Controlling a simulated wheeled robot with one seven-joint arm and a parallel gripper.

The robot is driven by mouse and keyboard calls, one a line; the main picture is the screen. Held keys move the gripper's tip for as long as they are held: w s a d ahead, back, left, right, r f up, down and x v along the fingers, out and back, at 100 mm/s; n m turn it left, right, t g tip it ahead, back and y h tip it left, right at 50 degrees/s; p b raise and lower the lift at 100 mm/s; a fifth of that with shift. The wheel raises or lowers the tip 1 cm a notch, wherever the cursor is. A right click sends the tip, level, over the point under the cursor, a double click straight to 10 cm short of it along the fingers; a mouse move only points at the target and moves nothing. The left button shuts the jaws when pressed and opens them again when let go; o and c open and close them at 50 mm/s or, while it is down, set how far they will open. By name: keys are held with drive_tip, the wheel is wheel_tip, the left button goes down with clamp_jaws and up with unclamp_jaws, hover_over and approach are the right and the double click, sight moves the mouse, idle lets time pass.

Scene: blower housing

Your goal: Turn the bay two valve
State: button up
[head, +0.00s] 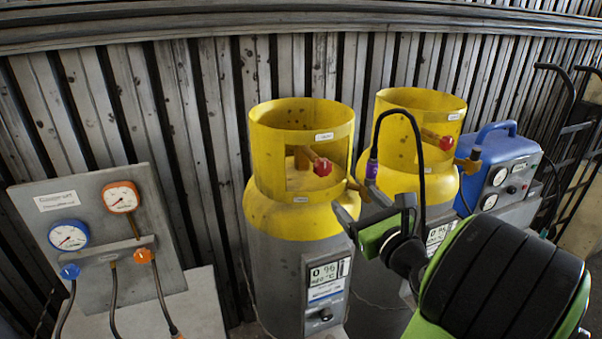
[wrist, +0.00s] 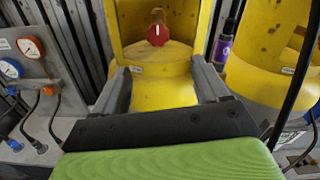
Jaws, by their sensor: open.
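Two grey cylinders with yellow tops stand side by side; I cannot read which is bay two. The left cylinder (head: 282,222) has a red valve knob (head: 322,167) in its collar opening. The right cylinder (head: 397,183) has a similar red knob (head: 446,142). My gripper (head: 358,208) is in front of the left cylinder, lower than its knob and to the right. In the wrist view my gripper (wrist: 158,68) is open and empty, its fingers pointing at the left cylinder (wrist: 165,92). Its red knob (wrist: 157,34) shows beyond the fingertips, apart from them.
A gauge panel (head: 82,197) with hoses stands at the left. A blue machine (head: 500,155) and a black hand truck (head: 565,130) are at the right. A purple-banded fitting (head: 372,168) with a black hose stands by the right cylinder. A corrugated wall (head: 205,110) closes the back.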

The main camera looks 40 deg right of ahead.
sight(324, 169)
drive_tip(key=p+x, duration=0.2)
drive_tip(key=x, duration=0.5)
drive_tip(key=p+x, duration=0.2)
drive_tip(key=x, duration=0.6)
drive_tip(key=shift+a+r, duration=0.1)
drive_tip(key=shift+a, duration=0.1)
drive_tip(key=shift+w+d, duration=0.15)
drive_tip(key=shift+w, duration=0.3)
drive_tip(key=c, duration=1)
drive_tip(key=shift+c, duration=0.2)
